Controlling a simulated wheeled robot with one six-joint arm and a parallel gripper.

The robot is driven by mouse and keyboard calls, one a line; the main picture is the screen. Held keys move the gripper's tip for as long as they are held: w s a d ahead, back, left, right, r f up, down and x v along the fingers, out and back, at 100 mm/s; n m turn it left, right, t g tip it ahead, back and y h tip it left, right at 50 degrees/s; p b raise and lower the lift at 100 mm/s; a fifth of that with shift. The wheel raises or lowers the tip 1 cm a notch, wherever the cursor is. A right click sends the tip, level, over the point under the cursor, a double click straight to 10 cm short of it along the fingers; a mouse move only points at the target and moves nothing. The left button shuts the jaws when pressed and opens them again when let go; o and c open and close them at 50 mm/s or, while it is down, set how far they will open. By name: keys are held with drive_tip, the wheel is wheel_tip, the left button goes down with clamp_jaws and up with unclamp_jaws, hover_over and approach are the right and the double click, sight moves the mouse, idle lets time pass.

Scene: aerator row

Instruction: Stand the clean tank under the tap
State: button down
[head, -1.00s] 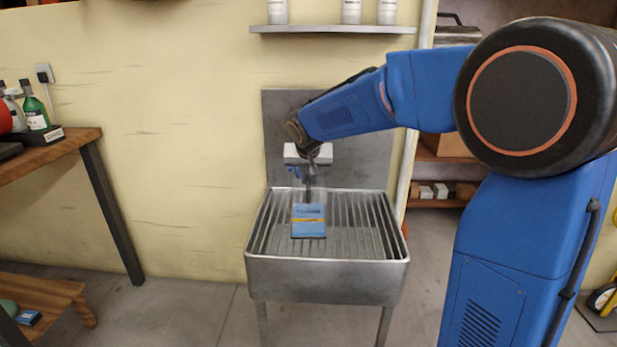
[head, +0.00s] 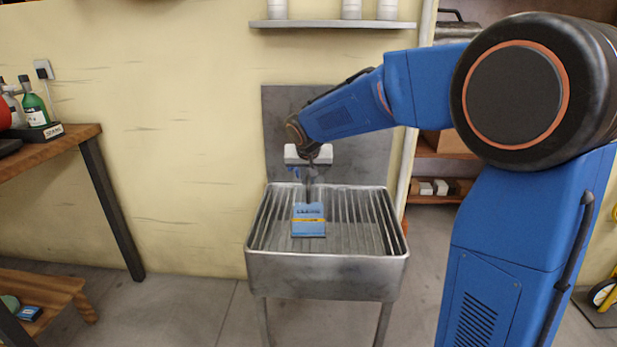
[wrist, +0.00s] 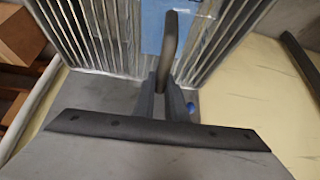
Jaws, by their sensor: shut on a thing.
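The tank (head: 309,227) is a blue, box-like thing with a yellow stripe, seen against the slatted inside of the metal sink (head: 327,274). My gripper (head: 309,180) is above it, beneath the tap's pale block (head: 292,153) on the backplate. In the wrist view, my fingers (wrist: 166,85) close on a dark, curved, handle-like bar (wrist: 170,42), with the tank's blue face (wrist: 152,18) beyond. My arm partly hides the tap, and its outlet is not clear. I cannot tell whether the tank's base touches the slats.
A wooden table (head: 66,146) with bottles stands at the left. A shelf (head: 333,26) with white containers hangs above the sink. A pale pipe (head: 408,160) and storage shelves are at the right. The slats left and right of the tank are bare.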

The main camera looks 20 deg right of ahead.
drive_tip(key=c, duration=1.7)
unclamp_jaws()
drive_tip(key=v, duration=1.7)
drive_tip(key=s+d+f+n, duration=0.1)
drive_tip(key=s+d+f, duration=0.2)
drive_tip(key=s, duration=0.8)
drive_tip(key=s+d+f+n+g+y, duration=0.1)
drive_tip(key=s+d+f, duration=0.2)
drive_tip(key=s+f, duration=0.5)
drive_tip(key=s+d+f+n, duration=0.1)
drive_tip(key=s+d+f, duration=0.2)
drive_tip(key=s, duration=1.2)
drive_tip(key=shift+s+d+f+g+y, duration=0.1)
drive_tip(key=shift+d+f+g+y, duration=0.1)
drive_tip(key=shift+f, duration=0.7)
drive_tip(key=shift+s+d+f+g+y, duration=0.1)
drive_tip(key=shift+f+y, duration=0.1)
drive_tip(key=shift+f, duration=0.65)
